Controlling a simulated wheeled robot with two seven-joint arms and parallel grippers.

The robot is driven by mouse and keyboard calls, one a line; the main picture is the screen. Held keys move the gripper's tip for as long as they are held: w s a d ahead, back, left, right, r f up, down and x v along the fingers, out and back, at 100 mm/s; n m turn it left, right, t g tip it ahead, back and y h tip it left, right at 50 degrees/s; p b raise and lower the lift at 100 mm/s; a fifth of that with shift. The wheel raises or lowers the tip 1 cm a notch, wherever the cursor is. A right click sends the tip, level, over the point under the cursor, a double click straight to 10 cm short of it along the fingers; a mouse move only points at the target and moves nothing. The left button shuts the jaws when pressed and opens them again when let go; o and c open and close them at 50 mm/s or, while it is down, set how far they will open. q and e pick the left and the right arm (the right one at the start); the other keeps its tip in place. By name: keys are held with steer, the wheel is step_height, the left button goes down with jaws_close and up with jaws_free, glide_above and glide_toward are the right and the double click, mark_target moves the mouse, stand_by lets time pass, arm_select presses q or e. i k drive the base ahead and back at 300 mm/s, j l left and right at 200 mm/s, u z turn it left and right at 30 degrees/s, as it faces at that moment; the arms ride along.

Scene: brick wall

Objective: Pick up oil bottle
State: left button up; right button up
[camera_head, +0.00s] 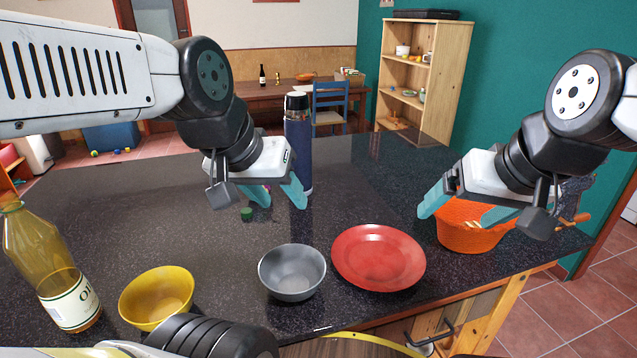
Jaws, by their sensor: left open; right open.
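The oil bottle (48,268) is amber glass with a pale label and stands upright at the left front of the dark counter. Its neck top is near the left picture edge. My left gripper (279,200) has teal fingers and is open and empty, in front of the dark blue flask, well to the right of the bottle. My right gripper (455,219) is open over the left part of the orange basket, far from the bottle. Whether its fingers touch the basket cannot be told.
A yellow bowl (157,297) stands just right of the bottle. A grey bowl (292,272) and a red plate (378,258) are along the front. A blue flask (299,148) stands behind, the orange basket (468,236) at right. The left-middle counter (130,205) is clear.

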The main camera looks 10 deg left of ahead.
mark_target(36, 248)
steer(key=j+u, duration=0.15)
steer(key=u, duration=1.55)
steer(key=j+u, duration=0.15)
steer(key=j, duration=0.45)
steer(key=k+l+u, duration=0.15)
steer(key=l+u, duration=0.25)
steer(key=k+l+u, duration=0.15)
steer(key=u, duration=0.3)
steer(key=l, duration=0.2)
